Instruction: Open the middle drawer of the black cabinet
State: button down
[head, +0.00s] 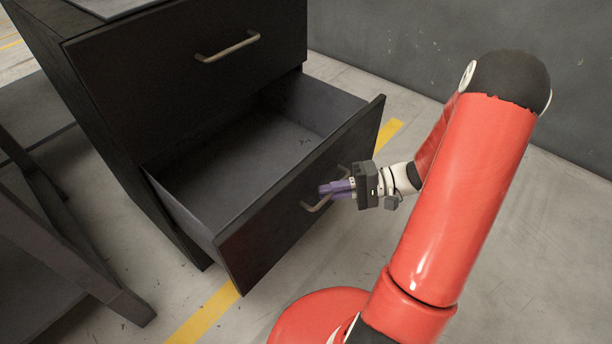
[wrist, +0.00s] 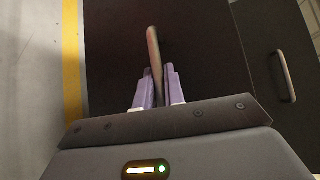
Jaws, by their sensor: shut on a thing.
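The black cabinet (head: 95,120) stands at the left of the head view. The drawer below its upper drawer, the middle drawer (head: 262,228), is pulled well out; its bare grey inside shows and looks empty. Anything below this drawer is hidden. My gripper (head: 326,190) is at the drawer's front, its purple fingers shut on the metal bar handle (head: 312,208). In the wrist view the handle (wrist: 155,60) runs between the two fingers (wrist: 158,88).
The upper drawer (head: 150,75) is shut; its handle (head: 228,46) also shows in the wrist view (wrist: 287,76). A dark frame (head: 60,250) stands at left. A yellow floor line (head: 203,315) passes under the open drawer. A grey wall (head: 400,45) is behind. Floor at right is clear.

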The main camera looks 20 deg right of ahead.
jog(key=shift+s+d, duration=0.5)
jog(key=shift+s, duration=0.3)
jog(key=shift+s+d, duration=0.5)
jog(key=shift+s, duration=0.25)
jog(key=c, duration=1.5)
grip_release()
jog(key=v, duration=0.7)
jog(key=shift+d, duration=0.4)
jog(key=shift+r+p, duration=0.15)
jog(key=shift+p, duration=0.15)
